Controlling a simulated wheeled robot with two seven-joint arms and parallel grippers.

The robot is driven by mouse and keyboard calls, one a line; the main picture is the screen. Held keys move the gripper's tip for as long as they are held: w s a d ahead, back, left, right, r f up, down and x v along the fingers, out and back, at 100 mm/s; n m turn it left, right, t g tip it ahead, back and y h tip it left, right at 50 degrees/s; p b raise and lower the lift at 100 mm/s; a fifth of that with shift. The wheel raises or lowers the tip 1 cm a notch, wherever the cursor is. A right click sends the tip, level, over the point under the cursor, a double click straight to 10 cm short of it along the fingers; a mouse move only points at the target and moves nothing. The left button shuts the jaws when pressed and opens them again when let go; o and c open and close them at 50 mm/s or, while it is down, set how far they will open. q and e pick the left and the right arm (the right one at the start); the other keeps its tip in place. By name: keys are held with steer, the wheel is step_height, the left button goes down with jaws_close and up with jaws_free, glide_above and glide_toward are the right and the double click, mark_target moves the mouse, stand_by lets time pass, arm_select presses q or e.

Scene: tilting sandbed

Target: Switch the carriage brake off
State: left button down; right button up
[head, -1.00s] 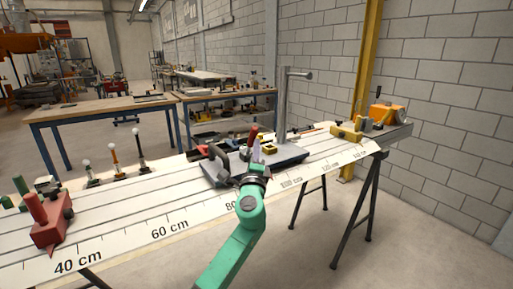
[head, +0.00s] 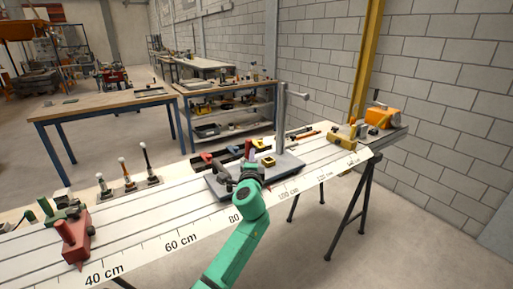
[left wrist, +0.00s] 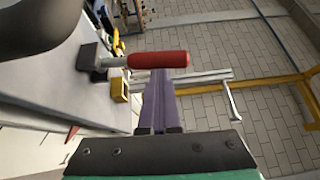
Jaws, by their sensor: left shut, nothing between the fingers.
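The carriage (head: 291,165) is a dark grey plate on the long white rail bed, with a tall metal post (head: 282,118) on it. A lever with a red grip (head: 248,147) stands on the carriage; I take it for the brake lever. In the left wrist view the red grip (left wrist: 158,60) lies across the picture on a metal rod from a dark block (left wrist: 90,56). My left gripper (head: 251,158) is shut and empty, its purple fingers (left wrist: 160,80) pointing at the grip's side. Fingertips and grip look very close; I cannot tell if they touch. My right gripper is not in view.
A black curved handle (head: 221,170) stands left of the lever. A yellow block (head: 268,161) sits on the carriage near the post. A red clamp-like block (head: 73,240) is at the bed's left, and a yellow block (head: 342,143) farther right.

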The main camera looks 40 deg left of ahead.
mark_target(247, 147)
arm_select(q)
steer(key=a+r+p, duration=0.1)
steer(key=p, duration=0.2)
steer(key=a+r+n+g+h+p, duration=0.1)
steer(key=p, duration=0.2)
steer(key=shift+w+a+r+g, duration=0.1)
steer(key=shift+w+r+g, duration=0.1)
steer(key=shift+w+g, duration=0.1)
steer(key=shift+a+f+n+h+p, duration=0.25)
steer(key=shift+a+n+h+p, duration=0.05)
steer(key=shift+w+a+f, duration=0.15)
steer(key=shift+a, duration=0.1)
steer(key=shift+w+a, duration=0.25)
steer(key=shift+a, duration=0.5)
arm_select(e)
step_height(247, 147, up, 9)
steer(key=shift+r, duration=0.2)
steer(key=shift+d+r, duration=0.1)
